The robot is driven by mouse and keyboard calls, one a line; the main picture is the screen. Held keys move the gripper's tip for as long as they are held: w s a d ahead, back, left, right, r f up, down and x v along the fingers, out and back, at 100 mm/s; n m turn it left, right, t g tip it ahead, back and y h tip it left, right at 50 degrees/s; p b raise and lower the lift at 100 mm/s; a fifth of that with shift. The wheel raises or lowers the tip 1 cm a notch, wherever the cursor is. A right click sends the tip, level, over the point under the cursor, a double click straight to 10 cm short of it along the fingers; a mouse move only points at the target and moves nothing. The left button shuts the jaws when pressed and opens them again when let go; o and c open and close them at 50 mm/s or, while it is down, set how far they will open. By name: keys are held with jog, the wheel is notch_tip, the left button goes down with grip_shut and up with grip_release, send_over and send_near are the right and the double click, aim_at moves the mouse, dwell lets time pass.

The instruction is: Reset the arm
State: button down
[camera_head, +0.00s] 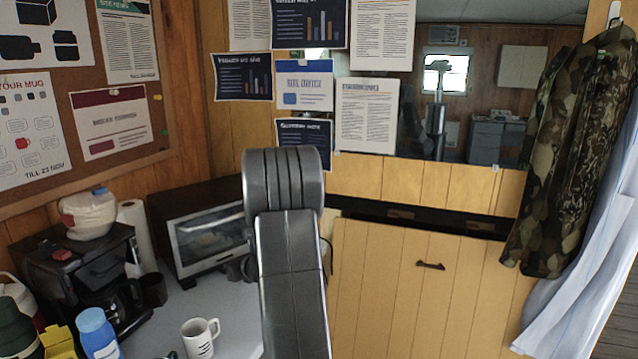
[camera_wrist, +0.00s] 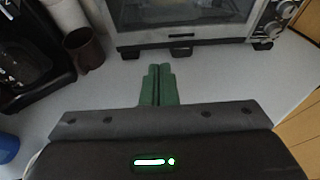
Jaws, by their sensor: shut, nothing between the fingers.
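My gripper (camera_wrist: 159,86) shows in the wrist view, its two green fingers together with nothing between them. It is over the grey counter (camera_wrist: 110,85), in front of the toaster oven (camera_wrist: 185,35). In the head view my arm stands up in the middle and hides part of the counter and the oven's right end. My gripper cannot be made out in the head view.
Jackets (camera_head: 570,150) hang at right, beside wooden cabinet panels (camera_head: 420,310).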

jog(key=shift+t+y, duration=0.8)
jog(key=shift+t, duration=0.1)
jog(key=shift+s+d+f+b, duration=0.3)
jog(key=shift+f+b, duration=0.5)
jog(key=shift+b, duration=0.85)
jog(key=shift+s+d+f+b, duration=0.25)
jog(key=shift+f+b, duration=0.6)
jog(key=shift+b, duration=0.75)
jog(key=shift+s+d+f+b, duration=0.3)
jog(key=shift+f+b, duration=0.5)
jog(key=shift+b, duration=0.85)
jog(key=shift+a, duration=0.1)
jog(key=shift+s, duration=0.1)
